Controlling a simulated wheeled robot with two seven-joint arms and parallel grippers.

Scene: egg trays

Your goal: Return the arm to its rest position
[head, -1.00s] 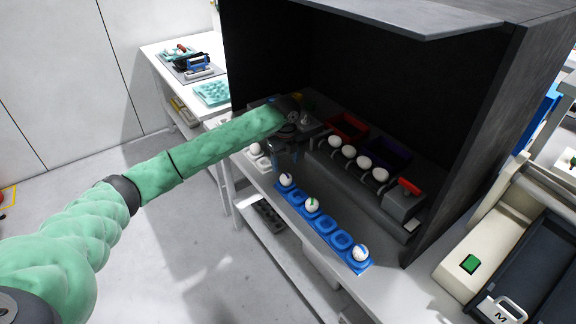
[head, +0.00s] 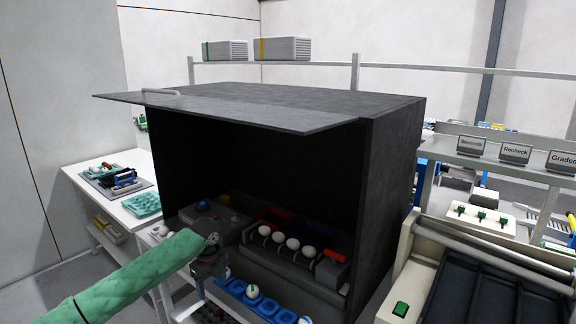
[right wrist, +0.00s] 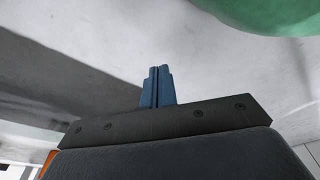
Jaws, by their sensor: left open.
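My left arm, in a green sleeve, comes in from the lower left of the head view. Its gripper (head: 212,278) is at the front of the dark box, left of the blue egg tray (head: 270,305); its fingers are small and dark there, and I see no egg in them. White eggs (head: 252,291) sit in the blue tray. In the right wrist view my right gripper (right wrist: 157,86) shows two blue fingers side by side, touching, with nothing between them.
The dark box (head: 395,170) has its lid raised, and several eggs (head: 292,244) stand in a row on a grey device inside. A cream machine (head: 405,290) stands at the lower right.

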